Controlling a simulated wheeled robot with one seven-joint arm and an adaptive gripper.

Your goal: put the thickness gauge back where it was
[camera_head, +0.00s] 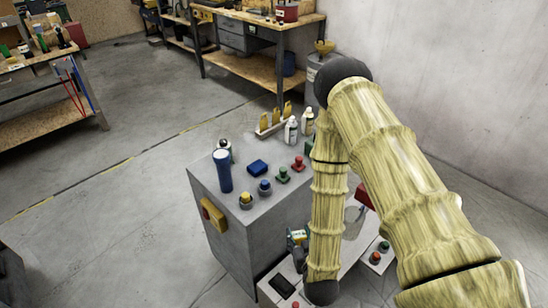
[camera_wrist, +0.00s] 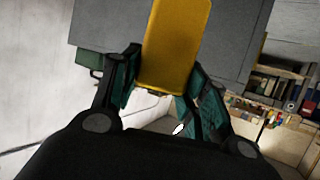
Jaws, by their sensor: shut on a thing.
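My gripper (camera_wrist: 160,95) is shut on a yellow, rounded block, which I take for the thickness gauge (camera_wrist: 175,45). In the head view my gripper (camera_head: 298,240) is small and partly hidden by my arm, close to the right side of the grey cabinet (camera_head: 240,235). A little yellow shows at it there. A large grey surface (camera_wrist: 105,22) lies behind the gauge in the wrist view; whether they touch I cannot tell.
White bottles (camera_head: 291,130) and a rack with yellow pieces (camera_head: 272,121) are behind. A low pale surface (camera_head: 348,250) carries a dark tablet (camera_head: 281,287). Floor at left is clear.

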